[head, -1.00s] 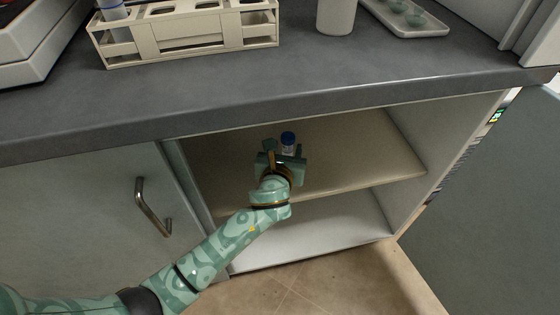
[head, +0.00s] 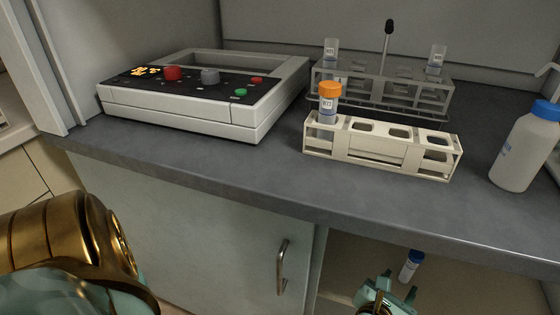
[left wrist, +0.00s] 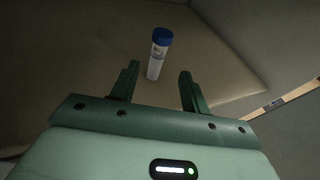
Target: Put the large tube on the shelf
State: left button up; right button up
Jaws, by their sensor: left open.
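A tube with a blue cap (head: 411,265) stands on the cabinet shelf below the counter. It also shows in the left wrist view (left wrist: 157,62), upright on the shelf board (left wrist: 215,75). My left gripper (head: 399,285) is open in front of this tube. In the left wrist view its two fingers (left wrist: 159,74) are spread either side of the tube's lower end, without visible contact. I cannot tell whether the tube is between the tips or just beyond them. An orange-capped tube (head: 328,100) stands in the left end of the beige rack (head: 375,158). My right gripper is not in view.
A grey rack (head: 345,97) with several slots holds clear-capped tubes behind the beige rack. A white instrument (head: 185,115) with knobs stands left on the counter (head: 250,170). A blue-capped bottle (head: 522,155) stands right. A closed door with a handle (head: 281,268) is left of the shelf opening.

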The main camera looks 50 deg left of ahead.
pick_arm(q)
jog(key=s+a+f+n+g, duration=0.4)
jog(key=s+f+n, duration=0.3)
jog(key=s+f, duration=0.5)
jog(key=s+a+f+n+g, duration=0.3)
jog(key=s+f+n+g, duration=0.25)
jog(key=s+f, duration=0.6)
jog(key=s+a+f+n+g, duration=0.1)
jog(key=s+n, duration=0.3)
jog(key=s, duration=0.6)
jog(key=s+a+f+n+g, duration=0.2)
jog(key=s+n, duration=0.3)
jog(key=s, duration=0.5)
jog(key=s+a+f+n+g+h, duration=0.1)
jog(key=s+n, duration=0.4)
jog(key=s, duration=0.5)
jog(key=shift+s+a+f+g, duration=0.3)
jog(key=shift+a+f+g, duration=0.35)
jog(key=shift+f+g, duration=0.3)
